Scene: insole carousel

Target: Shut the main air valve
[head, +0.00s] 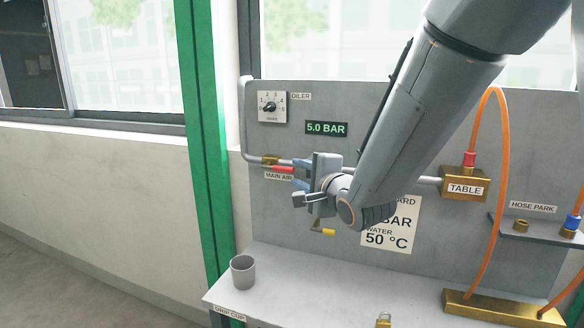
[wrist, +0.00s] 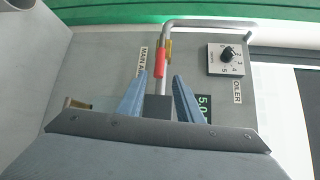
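The main air valve has a brass body (head: 269,159) on a grey pipe and a red lever (head: 284,169) that lies along the pipe, above the MAIN AIR label (head: 278,176). In the wrist view the red lever (wrist: 160,64) and the brass body (wrist: 169,48) appear just beyond the fingertips. My gripper (head: 299,174) is close to the lever's right end, with its two blue fingers apart. In the wrist view my gripper (wrist: 160,77) is open, its fingertips on either side of the lever's near end. I cannot tell whether they touch it.
A green display (head: 326,128) reads 5.0 BAR, beside an oiler dial (head: 271,107). A grey cup (head: 243,270) stands on the ledge (head: 310,285). An orange hose (head: 480,190) runs from the brass TABLE block (head: 464,184) at right. A green post (head: 208,150) stands left.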

